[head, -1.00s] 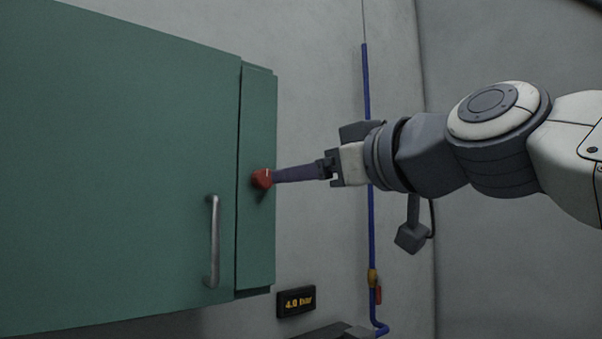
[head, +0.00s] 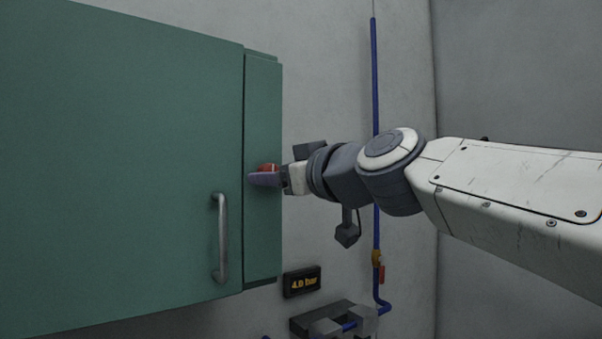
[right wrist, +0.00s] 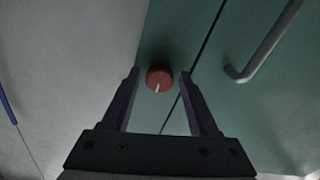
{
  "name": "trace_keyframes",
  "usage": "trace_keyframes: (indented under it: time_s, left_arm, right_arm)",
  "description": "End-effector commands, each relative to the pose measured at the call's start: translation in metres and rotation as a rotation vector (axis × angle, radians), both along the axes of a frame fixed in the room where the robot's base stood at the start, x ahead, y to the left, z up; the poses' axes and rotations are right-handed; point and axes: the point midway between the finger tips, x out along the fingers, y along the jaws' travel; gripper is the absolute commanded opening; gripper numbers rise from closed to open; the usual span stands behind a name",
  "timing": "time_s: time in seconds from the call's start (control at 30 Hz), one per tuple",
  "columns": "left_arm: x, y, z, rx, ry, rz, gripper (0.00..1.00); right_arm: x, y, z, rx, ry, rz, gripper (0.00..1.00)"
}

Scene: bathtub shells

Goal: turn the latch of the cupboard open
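The green cupboard (head: 130,170) hangs on the wall at the left in the head view. Its latch is a red round knob (head: 268,167) on the narrow strip right of the door, partly hidden by a finger. In the right wrist view the knob (right wrist: 160,78) shows a white mark pointing down and slightly left. My right gripper (right wrist: 159,75) is open, one finger on each side of the knob, with a gap visible on both sides. In the head view the right gripper (head: 264,179) reaches the strip from the right. My left gripper is not in view.
A metal handle (head: 221,238) stands out from the door, left of and below the knob. A "4.0 bar" display (head: 302,282) is on the wall below. A blue pipe (head: 375,80) with a yellow valve fitting (head: 376,257) runs behind my right arm.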

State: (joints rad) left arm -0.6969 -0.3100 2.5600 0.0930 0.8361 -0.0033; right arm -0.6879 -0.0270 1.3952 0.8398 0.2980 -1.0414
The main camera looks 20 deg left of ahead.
Motion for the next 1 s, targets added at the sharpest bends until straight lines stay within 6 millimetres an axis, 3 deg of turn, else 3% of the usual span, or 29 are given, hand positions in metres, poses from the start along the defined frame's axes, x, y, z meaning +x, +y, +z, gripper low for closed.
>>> trace_keyframes:
  time_s: [0.03,0.13,0.57,1.0]
  left_arm:
    - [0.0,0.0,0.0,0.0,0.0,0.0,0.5]
    - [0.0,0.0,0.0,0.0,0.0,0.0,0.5]
    - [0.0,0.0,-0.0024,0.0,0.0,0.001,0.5]
    - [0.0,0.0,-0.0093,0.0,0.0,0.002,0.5]
  right_arm:
    - [0.0,-0.0002,0.0,0.0,0.0,0.0,0.37]
    - [-0.0001,-0.0003,0.0,0.0,0.0,0.0,0.0]
    - [-0.0002,-0.0004,-0.0004,0.044,0.057,0.0,0.0]
    - [-0.0007,-0.0002,-0.0003,0.265,0.339,0.0,0.0]
